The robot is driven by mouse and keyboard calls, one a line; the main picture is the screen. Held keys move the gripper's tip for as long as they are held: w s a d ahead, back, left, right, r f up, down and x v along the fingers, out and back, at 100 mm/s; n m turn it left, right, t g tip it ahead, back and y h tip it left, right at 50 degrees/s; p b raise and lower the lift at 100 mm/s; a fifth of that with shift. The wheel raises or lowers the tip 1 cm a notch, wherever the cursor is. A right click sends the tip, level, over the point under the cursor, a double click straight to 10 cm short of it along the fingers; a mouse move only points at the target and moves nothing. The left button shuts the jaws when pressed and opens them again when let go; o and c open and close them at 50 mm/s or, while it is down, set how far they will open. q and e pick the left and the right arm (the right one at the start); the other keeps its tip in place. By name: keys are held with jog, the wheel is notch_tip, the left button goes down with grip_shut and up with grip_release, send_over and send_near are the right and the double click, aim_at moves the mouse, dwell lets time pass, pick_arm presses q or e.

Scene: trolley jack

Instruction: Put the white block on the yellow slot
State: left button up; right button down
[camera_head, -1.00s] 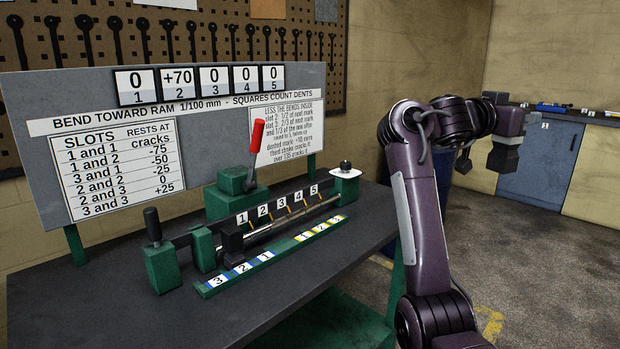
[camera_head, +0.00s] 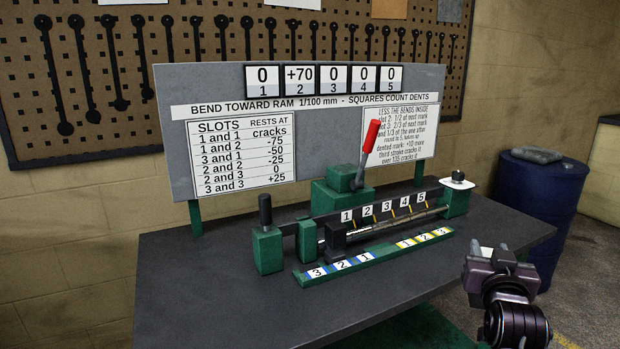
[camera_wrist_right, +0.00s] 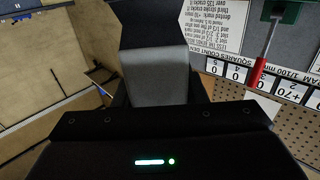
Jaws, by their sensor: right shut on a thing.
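A green rail (camera_head: 384,252) lies along the front of the bench press. Its right end carries yellow-marked slots (camera_head: 421,240) with small number labels; its left end carries blue-marked slots (camera_head: 341,266) labelled 3, 2, 1. My right gripper (camera_head: 499,254) is off the bench's right front edge, apart from the rail. In the wrist view it is shut on a pale grey block (camera_wrist_right: 157,76), which may be the white block; a dark shape partly hides its far end. The head view does not show the held block clearly. My left gripper is out of view.
The press has a red-handled lever (camera_head: 370,136), a black sliding block (camera_head: 336,238) and a white-topped post (camera_head: 457,181). A grey sign board (camera_head: 300,82) stands behind it. A blue barrel (camera_head: 540,200) stands right of the bench. The bench top (camera_head: 215,300) is clear at front left.

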jog(key=s+a+f+n+y, duration=0.2)
jog(key=s+a+f+y, duration=0.1)
jog(key=s+a+f, duration=0.2)
jog(key=s+a+f+n+t+y, duration=0.1)
jog(key=s+a+f+y, duration=0.3)
jog(key=a+f, duration=0.6)
jog(key=shift+s+a+n, duration=0.9)
jog(key=shift+s+a, duration=0.25)
jog(key=shift+a, duration=0.5)
